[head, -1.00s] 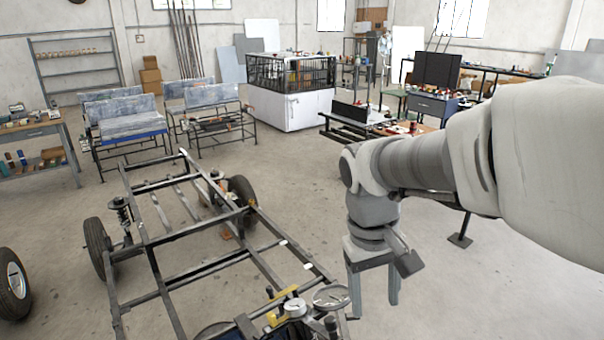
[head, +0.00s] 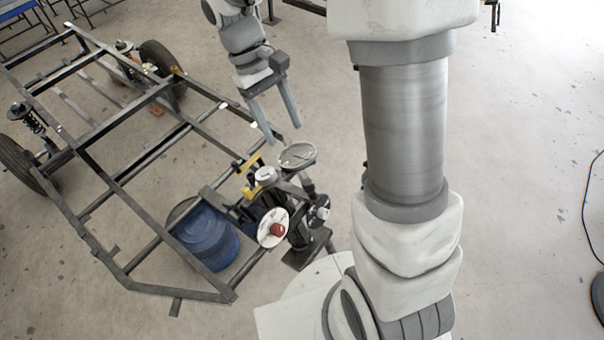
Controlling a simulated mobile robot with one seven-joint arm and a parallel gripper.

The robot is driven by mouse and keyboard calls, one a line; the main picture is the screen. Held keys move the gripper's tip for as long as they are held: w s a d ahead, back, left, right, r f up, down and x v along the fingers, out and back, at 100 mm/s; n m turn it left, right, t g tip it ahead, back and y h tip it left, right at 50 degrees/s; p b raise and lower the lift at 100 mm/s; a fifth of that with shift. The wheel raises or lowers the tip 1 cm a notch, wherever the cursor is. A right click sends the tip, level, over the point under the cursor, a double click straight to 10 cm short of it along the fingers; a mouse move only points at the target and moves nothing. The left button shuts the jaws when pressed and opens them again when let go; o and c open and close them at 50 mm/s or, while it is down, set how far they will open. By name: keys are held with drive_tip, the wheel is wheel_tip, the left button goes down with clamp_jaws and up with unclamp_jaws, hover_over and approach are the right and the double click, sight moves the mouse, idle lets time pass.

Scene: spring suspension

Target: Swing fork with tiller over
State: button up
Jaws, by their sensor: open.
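My gripper (head: 285,135) is open and empty, fingers pointing down. Its fingertips show just above a round, dish-like grey wheel (head: 297,155) at the near right corner of the vehicle frame; I cannot tell the gap. Below the wheel is a dark upright column (head: 307,183). Beside it are a yellow part (head: 249,187) with a white cap (head: 265,175) and a white disc (head: 272,228) with a red knob (head: 277,229). I cannot tell which of these parts is the fork or its tiller. No contact between fingers and parts is clear.
The dark steel vehicle frame (head: 100,168) fills the left, with wheels (head: 160,62) and a spring strut (head: 28,116). A blue drum (head: 207,238) stands inside its near end. My own arm takes up the centre right. The floor (head: 530,200) at right is mostly clear.

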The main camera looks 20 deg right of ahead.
sight(306, 182)
drive_tip(key=x, duration=1.6)
drive_tip(key=shift+s+f, duration=0.1)
drive_tip(key=shift+f, duration=0.15)
clamp_jaws()
idle(0.7)
